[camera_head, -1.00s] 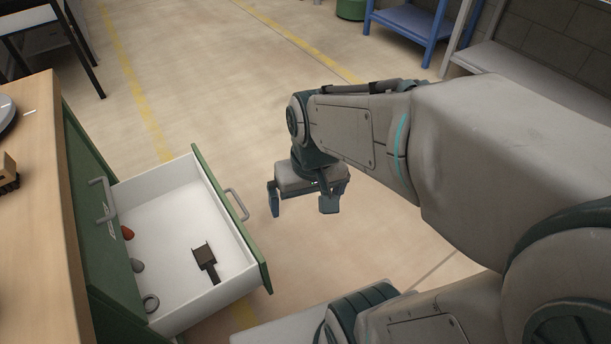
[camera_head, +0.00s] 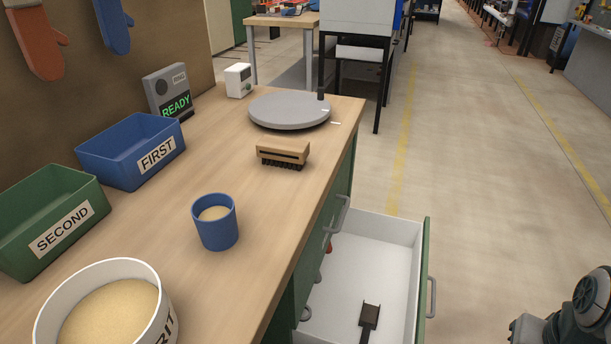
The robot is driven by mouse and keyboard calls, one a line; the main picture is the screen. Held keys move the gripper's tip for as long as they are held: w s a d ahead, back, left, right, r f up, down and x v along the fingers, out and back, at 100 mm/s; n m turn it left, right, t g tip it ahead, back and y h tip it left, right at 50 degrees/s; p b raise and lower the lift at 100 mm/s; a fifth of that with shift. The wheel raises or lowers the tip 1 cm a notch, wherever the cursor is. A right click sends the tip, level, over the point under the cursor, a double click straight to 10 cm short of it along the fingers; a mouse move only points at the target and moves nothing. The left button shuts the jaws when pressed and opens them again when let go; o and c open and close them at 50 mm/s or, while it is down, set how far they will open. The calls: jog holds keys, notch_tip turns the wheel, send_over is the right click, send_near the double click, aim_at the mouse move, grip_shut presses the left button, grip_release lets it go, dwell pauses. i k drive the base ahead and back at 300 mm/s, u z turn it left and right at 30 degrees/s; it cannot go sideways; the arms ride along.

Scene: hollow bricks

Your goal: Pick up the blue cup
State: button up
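The blue cup (camera_head: 217,235) stands upright on the wooden workbench, near the middle of the visible top. It holds a pale sand-like material. My arm shows only as a dark joint (camera_head: 592,305) at the lower right corner, beyond the open drawer and well away from the cup. The gripper's fingers are outside the current view.
A white tub (camera_head: 88,290) of sandy material, a blue bin (camera_head: 132,152) marked FIRST, a green bin (camera_head: 48,222) marked SECOND, a brush (camera_head: 283,152) and a grey disc (camera_head: 290,110) surround the cup. An open drawer (camera_head: 398,255) juts out from the bench.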

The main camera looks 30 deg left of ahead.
aim_at(214, 215)
jog(key=u, duration=2.2)
